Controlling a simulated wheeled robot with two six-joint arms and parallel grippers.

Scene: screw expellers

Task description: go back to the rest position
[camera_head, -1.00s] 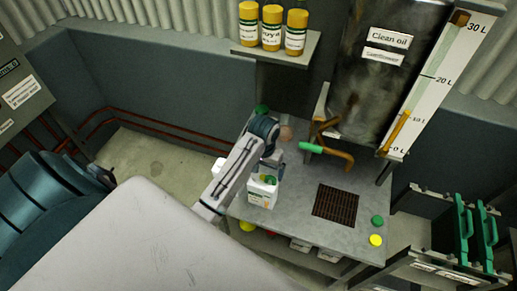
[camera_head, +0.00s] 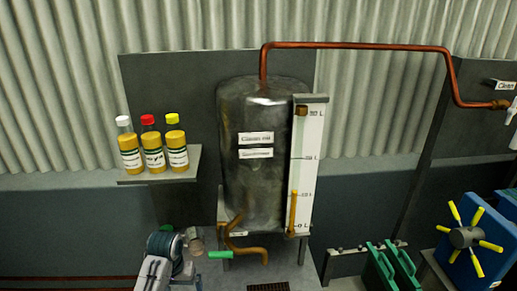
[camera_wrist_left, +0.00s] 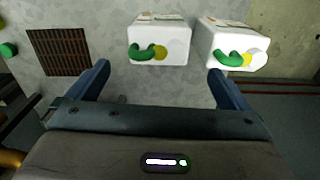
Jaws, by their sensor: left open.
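My left gripper (camera_wrist_left: 158,82) is open and empty in the left wrist view, its two dark blue fingers spread apart. Two white jugs with green handles and yellow caps show beyond the fingers: one jug (camera_wrist_left: 160,49) ahead of the gap between them, the other jug (camera_wrist_left: 233,50) by the right fingertip. Neither is held. In the head view only part of my left arm shows at the bottom edge, and its fingers are out of the picture. My right gripper is in neither view.
A metal oil tank (camera_head: 260,180) with a level gauge and a green-handled tap (camera_head: 220,255) stands near my left arm. A shelf (camera_head: 170,178) holds three yellow bottles. A dark grate (camera_wrist_left: 57,52) lies in the worktop. Green-handled parts (camera_head: 380,270) and a blue unit (camera_head: 475,260) stand right.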

